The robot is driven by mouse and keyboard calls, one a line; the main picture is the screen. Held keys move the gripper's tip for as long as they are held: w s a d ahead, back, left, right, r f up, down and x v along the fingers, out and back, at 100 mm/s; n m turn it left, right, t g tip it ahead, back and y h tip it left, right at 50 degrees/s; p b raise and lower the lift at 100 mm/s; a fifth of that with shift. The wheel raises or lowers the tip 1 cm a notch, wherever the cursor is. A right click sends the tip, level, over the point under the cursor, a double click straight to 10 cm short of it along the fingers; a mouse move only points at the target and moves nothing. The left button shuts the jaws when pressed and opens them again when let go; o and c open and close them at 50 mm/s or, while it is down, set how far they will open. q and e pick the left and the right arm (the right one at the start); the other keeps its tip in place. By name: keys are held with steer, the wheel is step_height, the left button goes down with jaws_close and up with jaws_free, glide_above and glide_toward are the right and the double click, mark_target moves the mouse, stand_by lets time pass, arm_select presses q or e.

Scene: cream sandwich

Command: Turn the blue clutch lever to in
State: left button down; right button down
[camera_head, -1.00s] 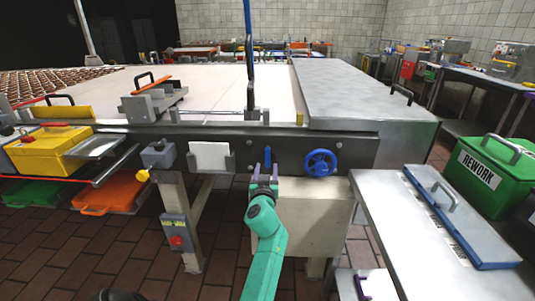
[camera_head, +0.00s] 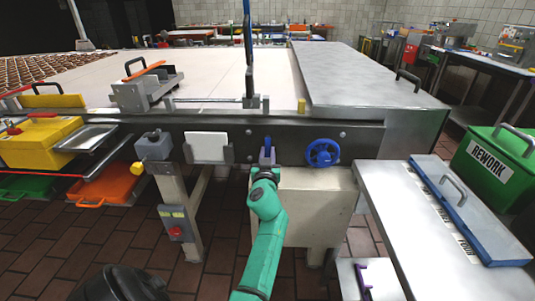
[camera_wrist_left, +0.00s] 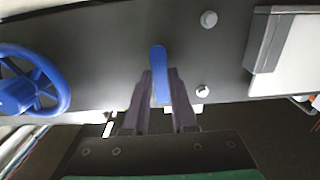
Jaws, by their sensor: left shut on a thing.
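The blue clutch lever (camera_head: 267,146) is a short blue handle on the dark front panel of the machine (camera_head: 350,136). It points roughly straight up in the head view. My left gripper (camera_head: 265,166) is at it from below. In the left wrist view, the lever (camera_wrist_left: 159,62) stands between the two dark purple fingers of my left gripper (camera_wrist_left: 159,90), which are shut on its lower part. The fingers hide the lever's base. My right gripper is not in view.
A blue handwheel (camera_head: 322,152) is just right of the lever. A white card (camera_head: 207,146) in a holder is to the left. A steel side table (camera_head: 400,225) stands at the right, with a green REWORK bin (camera_head: 494,165) beyond it.

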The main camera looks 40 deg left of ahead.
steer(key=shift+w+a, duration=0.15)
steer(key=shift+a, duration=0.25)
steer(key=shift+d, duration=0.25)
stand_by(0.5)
